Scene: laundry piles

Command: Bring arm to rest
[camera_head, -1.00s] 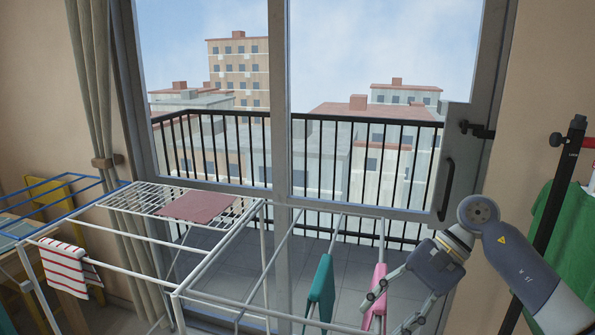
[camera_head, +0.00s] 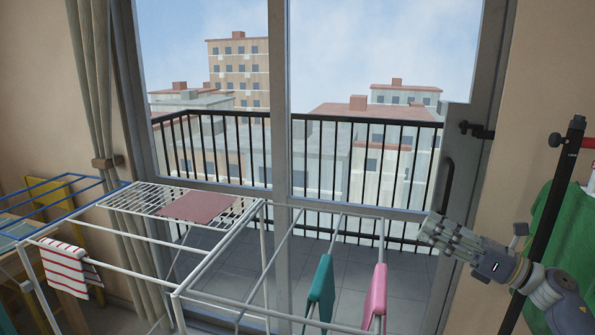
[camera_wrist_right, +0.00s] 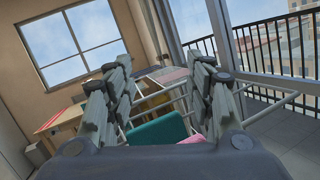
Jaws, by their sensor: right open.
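My right gripper (camera_head: 432,228) is at the right of the head view, in front of the glass door's frame. It points left and is apart from the drying rack (camera_head: 215,302). In the right wrist view its two fingers (camera_wrist_right: 163,100) stand well apart with nothing held between them. A teal cloth (camera_head: 320,290) and a pink cloth (camera_head: 375,292) hang on the rack's right part, to the left of and below the gripper. Both also show beyond the fingers in the wrist view, the teal one (camera_wrist_right: 158,131) larger. My left gripper is not in view.
A dark red cloth (camera_head: 198,206) lies on the rack's top and a striped cloth (camera_head: 66,268) hangs at its left. A black pole (camera_head: 545,215) and a green cloth (camera_head: 572,240) stand at the right by my arm. A door handle (camera_head: 446,188) is close behind the gripper.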

